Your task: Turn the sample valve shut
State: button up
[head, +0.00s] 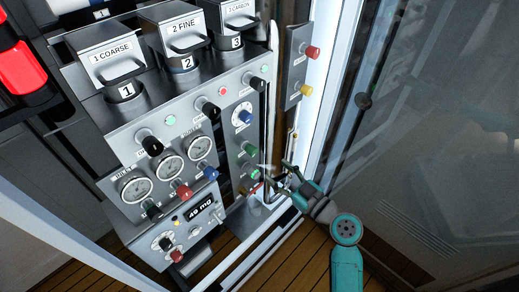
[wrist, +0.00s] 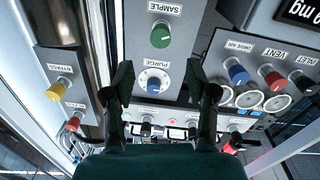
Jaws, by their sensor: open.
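The sample valve (wrist: 160,35) is a round green knob under the label SAMPLE on a grey panel, near the top middle of the wrist view. A pale line shows on its face. My gripper (wrist: 159,80) is open and empty, its two dark fingers spread, with the knob beyond the fingertips and apart from them. In the head view my gripper (head: 278,180) is beside the lower right of the panel.
A blue-centred dial (wrist: 153,82) sits between my fingers in the wrist view. Blue (wrist: 236,72) and red (wrist: 272,77) knobs are to the right, a yellow bypass knob (wrist: 62,87) to the left. In the head view a white frame post (head: 325,80) stands right of the panel.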

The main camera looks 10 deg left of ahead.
aim_at(255, 153)
jog(key=x, duration=1)
jog(key=shift+s, duration=0.1)
grip_shut()
